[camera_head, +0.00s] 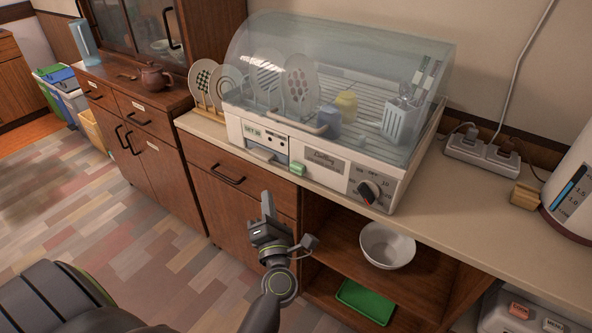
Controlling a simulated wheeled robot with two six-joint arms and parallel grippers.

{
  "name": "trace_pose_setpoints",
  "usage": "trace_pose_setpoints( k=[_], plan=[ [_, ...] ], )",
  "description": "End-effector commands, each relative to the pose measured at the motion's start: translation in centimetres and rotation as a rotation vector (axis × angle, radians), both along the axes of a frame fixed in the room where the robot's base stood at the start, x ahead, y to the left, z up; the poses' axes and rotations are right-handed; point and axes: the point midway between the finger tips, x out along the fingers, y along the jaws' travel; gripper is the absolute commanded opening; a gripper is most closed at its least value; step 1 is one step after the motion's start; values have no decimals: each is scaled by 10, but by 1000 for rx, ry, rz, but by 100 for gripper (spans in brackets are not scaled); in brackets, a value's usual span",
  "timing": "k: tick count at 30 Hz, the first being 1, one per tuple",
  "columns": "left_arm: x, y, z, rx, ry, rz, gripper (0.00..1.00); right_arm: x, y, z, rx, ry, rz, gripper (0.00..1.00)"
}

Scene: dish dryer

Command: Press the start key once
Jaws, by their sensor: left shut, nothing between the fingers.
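The dish dryer (395,158) stands on the counter with its clear lid down over dishes. My left gripper (267,194) is shut and empty, pointing up in front of the cabinet. Its tip appears below and left of the green key, apart from it. My right gripper is not in view.
Plates stand in a rack (209,112) left of the dryer. A power strip (482,153) and a kettle (575,190) are on the right of the counter (470,213). Below, an open shelf holds a white bowl (386,247) and a green tray (365,301).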

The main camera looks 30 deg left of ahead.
Motion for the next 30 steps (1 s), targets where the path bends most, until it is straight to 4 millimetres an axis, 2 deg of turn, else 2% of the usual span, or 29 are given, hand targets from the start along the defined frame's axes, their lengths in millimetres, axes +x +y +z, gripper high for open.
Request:
trace_pose_setpoints(
  k=[12,18,30],
  plan=[
    [55,-5,-1,2,-2,-2,0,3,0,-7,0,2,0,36],
    [75,-6,0,2,0,-1,0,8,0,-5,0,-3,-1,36],
    [83,-6,0,2,1,0,0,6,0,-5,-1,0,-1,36]
  ],
)
